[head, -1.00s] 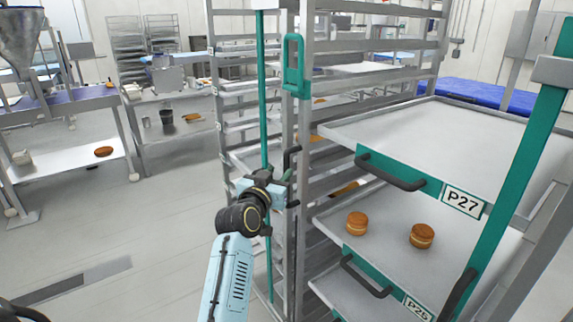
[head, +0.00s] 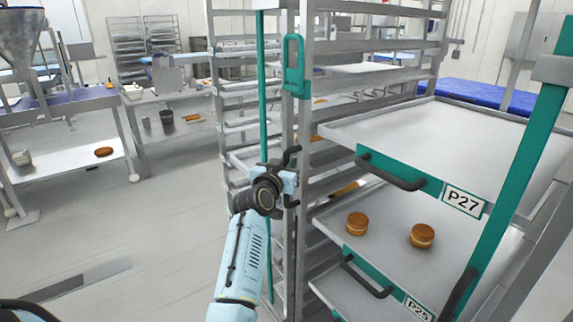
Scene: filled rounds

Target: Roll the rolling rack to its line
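The rolling rack (head: 302,120) is a tall metal frame with a teal post and a teal latch plate (head: 296,66). It stands upright in front of me and holds pull-out trays with labels P27 and P25. My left gripper (head: 292,176) is at the rack's near left post, at a black upright handle (head: 293,153). The wrist hides most of the fingers, so I cannot tell whether they are closed on the handle. My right gripper is not in view. I cannot make out a marked line for the rack.
Two filled rounds (head: 357,224) sit on the tray below P27. A second black handle (head: 458,294) is on the rack's right teal post. A steel table (head: 60,165) stands at left. Open floor (head: 150,235) lies left of the rack, with a dark grey strip (head: 70,284).

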